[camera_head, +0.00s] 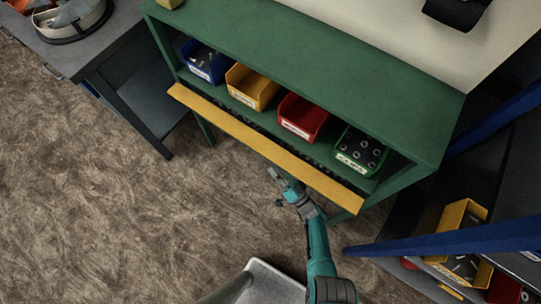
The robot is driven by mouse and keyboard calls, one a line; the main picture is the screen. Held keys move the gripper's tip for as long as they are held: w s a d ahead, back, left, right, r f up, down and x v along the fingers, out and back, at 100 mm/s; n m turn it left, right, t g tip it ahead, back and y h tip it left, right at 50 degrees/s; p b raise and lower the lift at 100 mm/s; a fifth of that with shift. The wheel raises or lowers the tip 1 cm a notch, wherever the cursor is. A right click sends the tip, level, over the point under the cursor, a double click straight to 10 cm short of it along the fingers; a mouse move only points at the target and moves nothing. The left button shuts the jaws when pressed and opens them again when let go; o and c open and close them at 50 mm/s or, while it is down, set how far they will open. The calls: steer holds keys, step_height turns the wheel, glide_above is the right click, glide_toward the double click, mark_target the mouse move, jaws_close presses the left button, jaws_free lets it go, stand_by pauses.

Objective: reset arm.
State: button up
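My arm is teal and grey and reaches up from the bottom of the head view, right of centre. My gripper (277,188) is at its end, in front of the green shelf unit and just below its yellow front bar. The gripper is small in the picture. I see no object in it. Whether its fingers are apart or together is too small to tell.
The green shelf unit (330,75) holds blue (205,62), yellow (250,87), red (302,117) and green (361,150) bins behind the yellow bar (262,146). A grey table (98,45) stands upper left, a blue-framed rack (450,243) right. The brown floor (110,220) is open at left.

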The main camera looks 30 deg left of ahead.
steer(key=shift+s+d+f, duration=0.1)
steer(key=shift+d, duration=0.1)
stand_by(0.5)
steer(key=s+d+f+m+g+h, duration=0.1)
steer(key=s+d+f+h, duration=0.5)
steer(key=s, duration=0.4)
steer(key=s+d+f+m+g+h, duration=0.1)
steer(key=s+d+f+h, duration=0.3)
steer(key=s+d+f, duration=0.5)
steer(key=s+d+r+m+t+h, duration=0.1)
steer(key=s+d+r+m+h, duration=0.1)
steer(key=s+d+r+h, duration=0.25)
steer(key=s+d+r+m+t+h, duration=0.2)
steer(key=s+d+r+t+h, duration=0.2)
steer(key=d+r, duration=0.85)
step_height(320, 180, up, 28)
steer(key=d+t+h, duration=0.2)
steer(key=t, duration=0.3)
steer(key=shift+s+r+m, duration=0.25)
steer(key=shift+m, duration=0.05)
